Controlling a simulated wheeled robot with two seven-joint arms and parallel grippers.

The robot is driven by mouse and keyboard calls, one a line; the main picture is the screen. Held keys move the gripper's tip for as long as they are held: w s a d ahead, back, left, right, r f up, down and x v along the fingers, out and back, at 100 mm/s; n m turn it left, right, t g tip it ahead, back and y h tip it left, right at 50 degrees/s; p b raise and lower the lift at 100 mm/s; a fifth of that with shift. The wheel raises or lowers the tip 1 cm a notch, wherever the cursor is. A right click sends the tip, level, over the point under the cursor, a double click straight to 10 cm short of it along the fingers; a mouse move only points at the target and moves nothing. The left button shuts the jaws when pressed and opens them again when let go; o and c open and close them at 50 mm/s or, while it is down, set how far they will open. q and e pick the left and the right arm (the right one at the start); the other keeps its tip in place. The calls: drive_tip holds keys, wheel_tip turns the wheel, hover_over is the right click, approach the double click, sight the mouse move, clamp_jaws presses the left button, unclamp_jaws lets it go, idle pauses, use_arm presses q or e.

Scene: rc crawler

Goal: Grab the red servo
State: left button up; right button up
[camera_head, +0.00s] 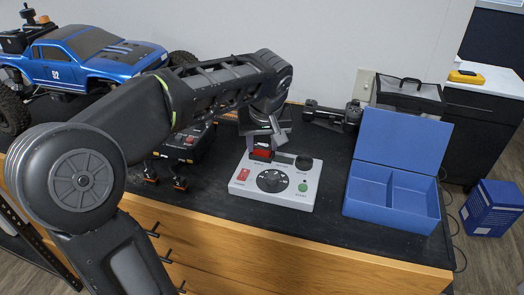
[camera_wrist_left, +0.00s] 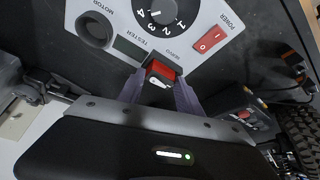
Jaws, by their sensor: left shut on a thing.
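The red servo (camera_head: 263,153) is a small red and black block at the back edge of the grey tester box (camera_head: 309,189), by its servo slot. It also shows in the left wrist view (camera_wrist_left: 161,70) between my gripper's two fingers. My left gripper (camera_head: 264,143) is shut on the servo from above and behind. In the left wrist view my left gripper (camera_wrist_left: 160,88) has a finger on each side of the servo. I cannot tell whether the servo still touches the tester. My right gripper is not in view.
An open blue case (camera_head: 391,212) with two compartments stands to the right of the tester. A blue RC truck (camera_head: 95,58) is at the back left. A black charger box (camera_head: 186,146) with leads lies left of the tester. The bench front edge is near.

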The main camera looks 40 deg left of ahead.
sight(263, 148)
use_arm(q)
drive_tip(key=shift+c, duration=1.2)
drive_tip(key=shift+r, duration=0.1)
wheel_tip(263, 148, up, 10)
drive_tip(key=b, duration=0.1)
